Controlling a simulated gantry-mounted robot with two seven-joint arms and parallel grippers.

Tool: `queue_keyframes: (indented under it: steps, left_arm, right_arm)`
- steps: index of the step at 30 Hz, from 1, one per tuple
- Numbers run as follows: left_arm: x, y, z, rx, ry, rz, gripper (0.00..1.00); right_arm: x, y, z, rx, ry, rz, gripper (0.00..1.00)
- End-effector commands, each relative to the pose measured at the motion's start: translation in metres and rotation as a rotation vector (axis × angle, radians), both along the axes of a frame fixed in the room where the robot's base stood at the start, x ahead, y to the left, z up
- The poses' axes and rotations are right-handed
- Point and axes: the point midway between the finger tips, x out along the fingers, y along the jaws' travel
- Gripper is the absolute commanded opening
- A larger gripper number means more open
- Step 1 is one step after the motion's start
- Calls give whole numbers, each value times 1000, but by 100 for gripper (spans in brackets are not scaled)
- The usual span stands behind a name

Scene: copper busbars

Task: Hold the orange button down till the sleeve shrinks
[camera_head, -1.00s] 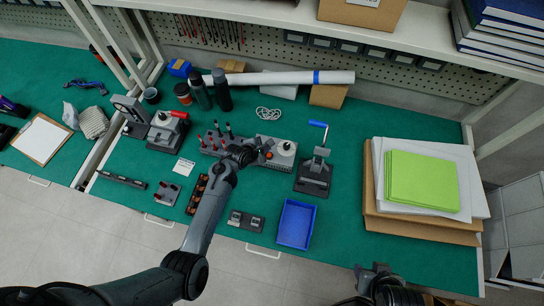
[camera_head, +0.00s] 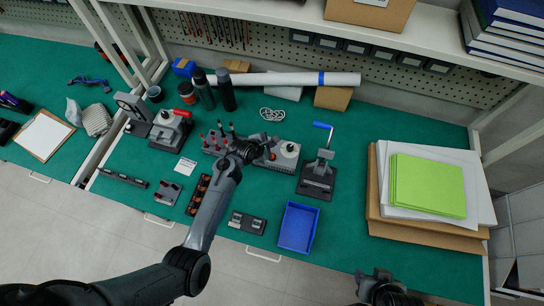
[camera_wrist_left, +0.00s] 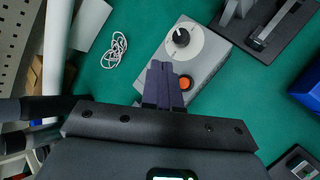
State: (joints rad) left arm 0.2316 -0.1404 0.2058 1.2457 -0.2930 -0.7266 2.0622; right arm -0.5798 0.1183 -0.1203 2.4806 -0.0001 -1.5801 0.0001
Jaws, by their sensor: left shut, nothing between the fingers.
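The orange button (camera_wrist_left: 185,82) sits on top of a grey control box (camera_wrist_left: 205,62) that also carries a black knob on a pale round dial. In the head view the box (camera_head: 290,160) is at the middle of the bench. My left gripper (camera_wrist_left: 160,68) is shut and empty over the box, with its fingertips just beside the button; the button's face is in plain sight. In the head view the left gripper (camera_head: 258,151) partly hides the button area. My right gripper (camera_head: 378,276) is low at the bottom edge, its jaws unclear. I cannot make out the sleeve.
Left of the box are red-topped and dark posts (camera_head: 215,141). A lever press (camera_head: 318,175) stands to the right, with a blue tray (camera_head: 298,227) in front. A white cable coil (camera_head: 271,114) lies behind. Green sheets (camera_head: 428,186) lie far right.

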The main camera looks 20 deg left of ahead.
Motion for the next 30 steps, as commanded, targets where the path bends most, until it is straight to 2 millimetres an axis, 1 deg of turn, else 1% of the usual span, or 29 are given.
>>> queue_keyframes:
  steps: [1, 13, 21, 30]
  left_arm:
    - [0, 0, -10, 1, 0, 0, 0]
    - [0, 0, -55, 1, 0, 0, 0]
    - [0, 0, -74, -1, 0, 1, 0]
    - [0, 0, -76, -1, 0, 1, 0]
  right_arm:
    - [0, 0, -10, 1, 0, -1, 43]
    - [0, 0, -60, 2, 0, -2, 43]
    - [0, 0, -69, 0, 2, -1, 43]
    - [0, -1, -69, -5, 0, 4, 43]
